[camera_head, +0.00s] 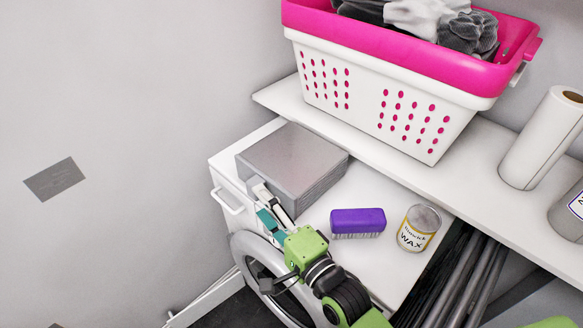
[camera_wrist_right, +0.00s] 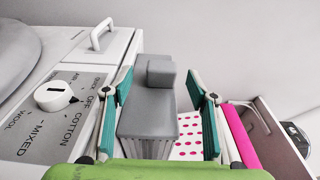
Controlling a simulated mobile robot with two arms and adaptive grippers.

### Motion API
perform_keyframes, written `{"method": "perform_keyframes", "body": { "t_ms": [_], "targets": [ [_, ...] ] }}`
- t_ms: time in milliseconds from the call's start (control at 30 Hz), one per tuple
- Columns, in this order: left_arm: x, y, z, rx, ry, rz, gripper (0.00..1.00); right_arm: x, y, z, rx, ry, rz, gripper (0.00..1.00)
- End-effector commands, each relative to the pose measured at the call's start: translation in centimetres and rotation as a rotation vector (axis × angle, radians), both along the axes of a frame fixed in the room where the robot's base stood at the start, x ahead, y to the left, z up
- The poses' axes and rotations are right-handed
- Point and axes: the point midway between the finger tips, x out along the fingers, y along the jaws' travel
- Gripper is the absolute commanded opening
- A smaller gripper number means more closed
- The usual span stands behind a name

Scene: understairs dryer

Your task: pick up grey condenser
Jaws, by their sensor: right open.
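The grey condenser (camera_head: 290,160) is a ribbed box lying on the left end of the white dryer top. In the right wrist view the grey condenser (camera_wrist_right: 150,112) shows between my fingers, with a smaller raised block at its far end. My right gripper (camera_head: 262,203) is at the condenser's front left corner, its fingers spread apart. In the wrist view my right gripper (camera_wrist_right: 161,88) is open, one teal-padded finger on each side of the condenser. I cannot tell whether either finger touches it. My left gripper is not in view.
A purple brush (camera_head: 357,222) and a wax tin (camera_head: 418,228) stand on the dryer top (camera_head: 335,190). A shelf behind holds a pink and white laundry basket (camera_head: 365,105) and a paper roll (camera_head: 542,140). Dark poles lean at the right. The dial (camera_wrist_right: 55,95) is on the dryer front.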

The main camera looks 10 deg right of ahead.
Motion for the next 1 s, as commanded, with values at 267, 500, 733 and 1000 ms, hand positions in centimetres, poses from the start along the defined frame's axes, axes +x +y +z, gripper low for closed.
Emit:
{"method": "perform_keyframes", "body": {
  "t_ms": [267, 500, 733, 1000],
  "targets": [
    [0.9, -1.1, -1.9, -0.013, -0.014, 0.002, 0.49, 3.1, 1.3, 0.1, 0.000, -0.004, -0.001, 0.53],
    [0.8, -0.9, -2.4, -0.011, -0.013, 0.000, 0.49, 4.7, 2.0, 0.2, -0.001, 0.000, -0.001, 0.53],
    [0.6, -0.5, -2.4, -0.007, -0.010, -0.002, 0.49, 4.6, 2.0, 0.3, -0.001, 0.000, -0.001, 0.45],
    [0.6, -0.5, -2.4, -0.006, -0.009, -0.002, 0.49, 4.7, 2.0, 0.5, -0.001, -0.007, -0.002, 0.00]
  ]
}}
